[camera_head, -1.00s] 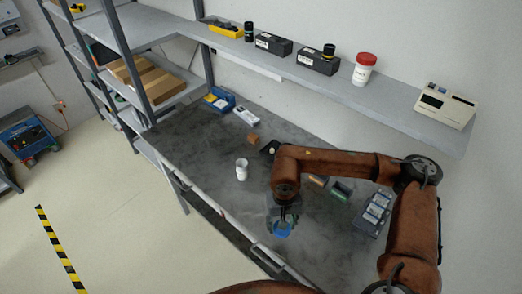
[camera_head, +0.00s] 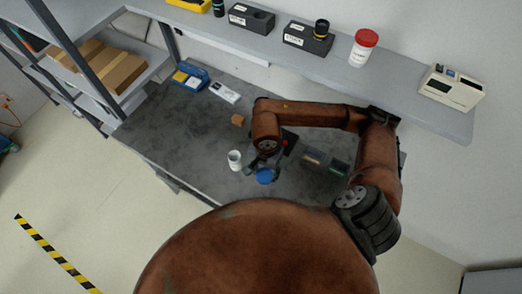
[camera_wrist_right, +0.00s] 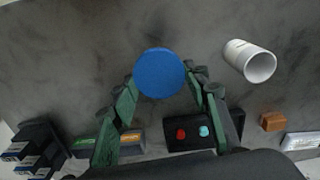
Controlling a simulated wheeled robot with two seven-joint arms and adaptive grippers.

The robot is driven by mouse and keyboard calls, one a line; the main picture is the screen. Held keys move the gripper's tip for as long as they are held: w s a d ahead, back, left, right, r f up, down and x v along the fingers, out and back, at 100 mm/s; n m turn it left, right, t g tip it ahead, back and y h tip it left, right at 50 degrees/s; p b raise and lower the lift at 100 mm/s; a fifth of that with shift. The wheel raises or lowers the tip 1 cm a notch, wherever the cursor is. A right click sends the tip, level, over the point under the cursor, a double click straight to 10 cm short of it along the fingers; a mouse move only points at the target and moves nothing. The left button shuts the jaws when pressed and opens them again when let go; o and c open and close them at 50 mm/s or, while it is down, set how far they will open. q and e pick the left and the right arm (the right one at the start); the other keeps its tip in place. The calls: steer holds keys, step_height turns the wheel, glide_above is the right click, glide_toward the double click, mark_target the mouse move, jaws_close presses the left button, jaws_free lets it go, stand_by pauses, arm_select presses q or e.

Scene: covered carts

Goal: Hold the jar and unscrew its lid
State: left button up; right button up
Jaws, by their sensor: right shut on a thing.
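A round blue lid (camera_head: 264,176) shows below my right gripper over the table's front part. In the right wrist view the lid (camera_wrist_right: 160,74) faces the camera as a full disc and hides what is under it, so the jar body is not clear. My right gripper (camera_wrist_right: 161,84) has its two green fingers on either side of the disc, shut on the jar. In the head view the right gripper (camera_head: 264,164) is partly hidden by its own wrist. My left gripper is not in view.
Behind are a brown block (camera_head: 238,120), a dark box with red and teal buttons (camera_wrist_right: 196,132) and small bins (camera_head: 312,157). A shelf (camera_head: 400,75) overhangs the table's back.

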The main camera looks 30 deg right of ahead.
steer(key=w+d+f, duration=0.1)
steer(key=w+f, duration=0.1)
steer(key=w+d+f+p, duration=0.1)
steer(key=w+d+f, duration=0.1)
steer(key=w+f, duration=0.1)
steer(key=w+d+f+p, duration=0.1)
steer(key=w+d+f, duration=0.1)
steer(key=w, duration=0.1)
steer(key=shift+d+f, duration=0.25)
steer(key=shift+w+d+f, duration=0.15)
steer(key=shift+w+f, duration=0.05)
steer(key=shift+f, duration=0.2)
step_height(320, 180, down, 3)
steer(key=shift+r+p, duration=0.1)
steer(key=shift+p, duration=0.6)
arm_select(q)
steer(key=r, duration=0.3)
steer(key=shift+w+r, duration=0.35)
arm_select(e)
steer(key=shift+f, duration=0.2)
steer(key=shift+f, duration=0.1)
steer(key=o, duration=1.3)
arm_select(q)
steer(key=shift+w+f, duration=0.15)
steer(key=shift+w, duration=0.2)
